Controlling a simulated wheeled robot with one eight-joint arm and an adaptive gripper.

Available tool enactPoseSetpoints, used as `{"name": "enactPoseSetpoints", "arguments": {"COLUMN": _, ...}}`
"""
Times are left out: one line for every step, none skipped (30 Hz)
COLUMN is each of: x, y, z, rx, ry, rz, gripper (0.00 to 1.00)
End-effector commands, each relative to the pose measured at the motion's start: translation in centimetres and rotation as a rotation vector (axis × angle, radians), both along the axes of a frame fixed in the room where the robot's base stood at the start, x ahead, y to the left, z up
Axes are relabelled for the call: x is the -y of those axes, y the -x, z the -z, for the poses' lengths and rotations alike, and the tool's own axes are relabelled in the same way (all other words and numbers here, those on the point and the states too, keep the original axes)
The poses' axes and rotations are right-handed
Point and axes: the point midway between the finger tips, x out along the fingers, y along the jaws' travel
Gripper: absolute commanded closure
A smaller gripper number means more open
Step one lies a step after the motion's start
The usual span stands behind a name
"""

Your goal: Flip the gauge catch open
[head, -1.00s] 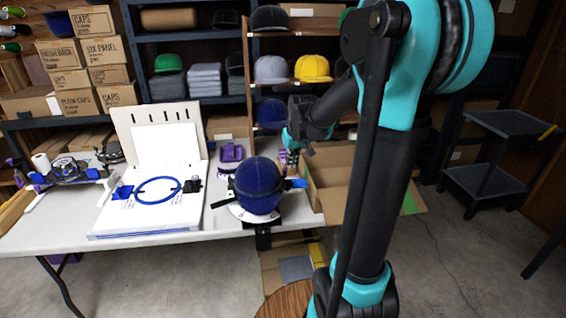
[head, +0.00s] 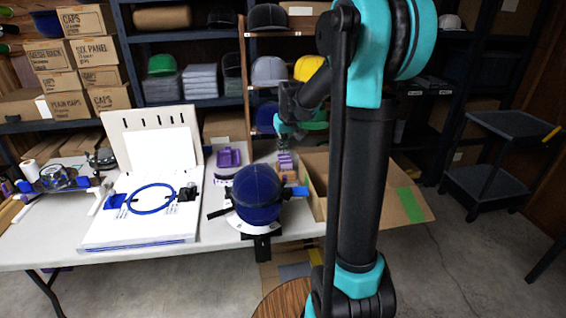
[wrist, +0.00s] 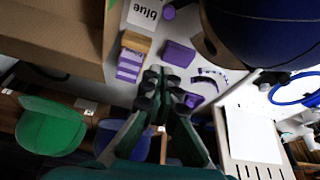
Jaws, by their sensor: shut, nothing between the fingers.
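A dark blue cap (head: 257,190) sits on a stand with a white curved base at the table's front edge, a black strap around it and a blue tab (head: 301,192) at its right. It also shows at the top right of the wrist view (wrist: 265,30). A white board (head: 140,228) with a blue hoop (head: 152,186) and dark clips stands to its left. I cannot tell which part is the gauge catch. My gripper (head: 288,148) is above the table behind the cap. In the wrist view its fingers (wrist: 167,84) are together and empty, near small purple pieces.
Purple blocks on wood (wrist: 131,58), another purple block (wrist: 178,54) and a curved purple piece (wrist: 210,76) lie near the fingers. An open cardboard box (head: 408,205) is right of the cap. Shelves with caps stand behind. Free floor lies at the right.

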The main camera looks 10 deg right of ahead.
Motion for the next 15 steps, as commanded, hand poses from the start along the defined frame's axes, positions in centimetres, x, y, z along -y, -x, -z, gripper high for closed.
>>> {"name": "enactPoseSetpoints", "arguments": {"x": 0.0, "y": -0.2, "z": 0.4, "rx": 0.000, "ry": 0.000, "rz": 0.000, "gripper": 1.00}}
{"name": "enactPoseSetpoints", "arguments": {"x": -0.1, "y": -0.3, "z": 0.8, "rx": 0.000, "ry": 0.000, "rz": 0.000, "gripper": 1.00}}
{"name": "enactPoseSetpoints", "arguments": {"x": -0.1, "y": -0.5, "z": 1.3, "rx": 0.000, "ry": 0.000, "rz": 0.000, "gripper": 1.00}}
{"name": "enactPoseSetpoints", "arguments": {"x": -0.1, "y": -0.7, "z": 1.7, "rx": 0.000, "ry": 0.000, "rz": 0.000, "gripper": 1.00}}
{"name": "enactPoseSetpoints", "arguments": {"x": -0.1, "y": -0.8, "z": 2.2, "rx": 0.000, "ry": 0.000, "rz": 0.000, "gripper": 1.00}}
{"name": "enactPoseSetpoints", "arguments": {"x": -0.2, "y": -1.1, "z": 2.9, "rx": 0.000, "ry": 0.000, "rz": 0.000, "gripper": 1.00}}
{"name": "enactPoseSetpoints", "arguments": {"x": -0.2, "y": -1.3, "z": 3.4, "rx": 0.000, "ry": 0.000, "rz": 0.000, "gripper": 1.00}}
{"name": "enactPoseSetpoints", "arguments": {"x": -0.2, "y": -1.5, "z": 3.9, "rx": 0.000, "ry": 0.000, "rz": -0.001, "gripper": 1.00}}
{"name": "enactPoseSetpoints", "arguments": {"x": -0.3, "y": -1.7, "z": 4.6, "rx": 0.000, "ry": 0.000, "rz": -0.001, "gripper": 1.00}}
{"name": "enactPoseSetpoints", "arguments": {"x": -0.3, "y": -1.9, "z": 5.1, "rx": 0.000, "ry": 0.000, "rz": -0.001, "gripper": 1.00}}
{"name": "enactPoseSetpoints", "arguments": {"x": -0.3, "y": -2.1, "z": 5.6, "rx": 0.000, "ry": 0.000, "rz": -0.001, "gripper": 1.00}}
{"name": "enactPoseSetpoints", "arguments": {"x": -0.4, "y": -2.3, "z": 6.2, "rx": 0.000, "ry": 0.000, "rz": -0.001, "gripper": 1.00}}
{"name": "enactPoseSetpoints", "arguments": {"x": -0.4, "y": -2.4, "z": 6.7, "rx": 0.000, "ry": 0.000, "rz": -0.001, "gripper": 1.00}}
{"name": "enactPoseSetpoints", "arguments": {"x": -0.4, "y": -2.6, "z": 7.1, "rx": 0.000, "ry": 0.000, "rz": -0.001, "gripper": 1.00}}
{"name": "enactPoseSetpoints", "arguments": {"x": -0.5, "y": -2.8, "z": 7.6, "rx": 0.000, "ry": 0.000, "rz": -0.001, "gripper": 1.00}}
